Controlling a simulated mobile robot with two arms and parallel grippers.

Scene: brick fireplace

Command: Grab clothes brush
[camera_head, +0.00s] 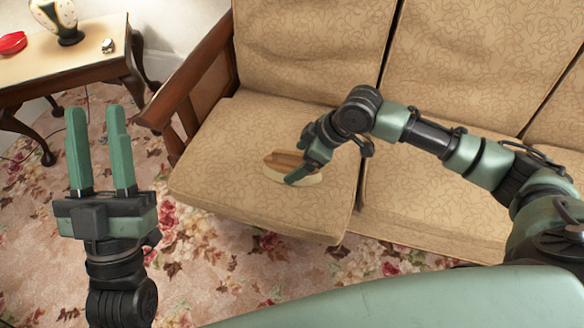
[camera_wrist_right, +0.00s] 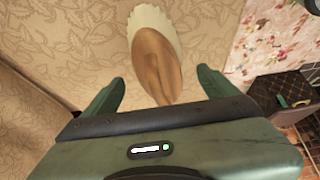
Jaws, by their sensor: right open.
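The clothes brush (camera_head: 283,163) has a brown wooden back and pale bristles. It lies on the left seat cushion of the sofa (camera_head: 247,130). In the right wrist view the brush (camera_wrist_right: 155,62) points away from me, its near end between the fingers. My right gripper (camera_head: 307,165) is open, its fingers over the right end of the brush; in the wrist view the right gripper (camera_wrist_right: 160,88) has one finger on each side of it. I cannot tell whether they touch it. My left gripper (camera_head: 96,125) is open and empty, upright over the carpet at the left.
A wooden side table (camera_head: 60,58) at the upper left holds a vase (camera_head: 57,18), a red item (camera_head: 12,42) and a small object (camera_head: 108,46). The sofa's wooden armrest (camera_head: 185,80) stands left of the cushion. A dark case (camera_wrist_right: 285,92) stands on the floral carpet (camera_head: 190,240).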

